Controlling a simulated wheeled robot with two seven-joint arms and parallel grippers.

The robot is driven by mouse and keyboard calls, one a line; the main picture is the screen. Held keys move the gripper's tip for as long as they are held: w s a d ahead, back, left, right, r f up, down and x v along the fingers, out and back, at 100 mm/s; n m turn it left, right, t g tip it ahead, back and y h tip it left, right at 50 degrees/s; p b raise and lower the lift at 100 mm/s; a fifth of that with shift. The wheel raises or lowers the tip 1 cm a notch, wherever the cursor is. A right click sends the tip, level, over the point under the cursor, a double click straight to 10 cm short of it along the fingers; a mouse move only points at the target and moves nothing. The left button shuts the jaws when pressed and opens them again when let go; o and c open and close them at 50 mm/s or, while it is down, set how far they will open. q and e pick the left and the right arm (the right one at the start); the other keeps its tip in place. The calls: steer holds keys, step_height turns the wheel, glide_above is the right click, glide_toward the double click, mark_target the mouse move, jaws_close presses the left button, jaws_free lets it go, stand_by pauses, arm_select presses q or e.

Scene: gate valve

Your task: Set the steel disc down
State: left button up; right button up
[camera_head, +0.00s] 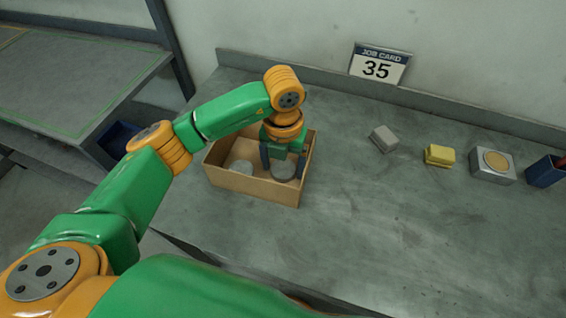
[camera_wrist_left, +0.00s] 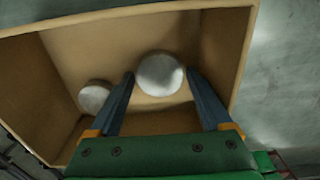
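A grey steel disc (camera_head: 284,171) is between the fingers of my left gripper (camera_head: 283,160), inside the open cardboard-coloured box (camera_head: 255,187). In the left wrist view the disc (camera_wrist_left: 160,74) fits between the two blue fingertips (camera_wrist_left: 160,80), which appear to touch its sides. Whether its underside touches the box floor cannot be told. A second grey disc (camera_head: 240,168) lies in the box, left of the gripper; it also shows in the left wrist view (camera_wrist_left: 94,98). My right gripper is not in view.
On the bench right of the box are a grey block (camera_head: 384,138), a yellow block (camera_head: 439,155), a grey block with a round tan top (camera_head: 493,164) and a blue container (camera_head: 545,171). A job card reading 35 (camera_head: 380,65) stands behind. The bench (camera_head: 400,230) in front is clear.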

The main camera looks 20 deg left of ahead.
mark_target(283, 169)
arm_select(q)
steer(key=shift+r, duration=0.65)
step_height(283, 169, up, 11)
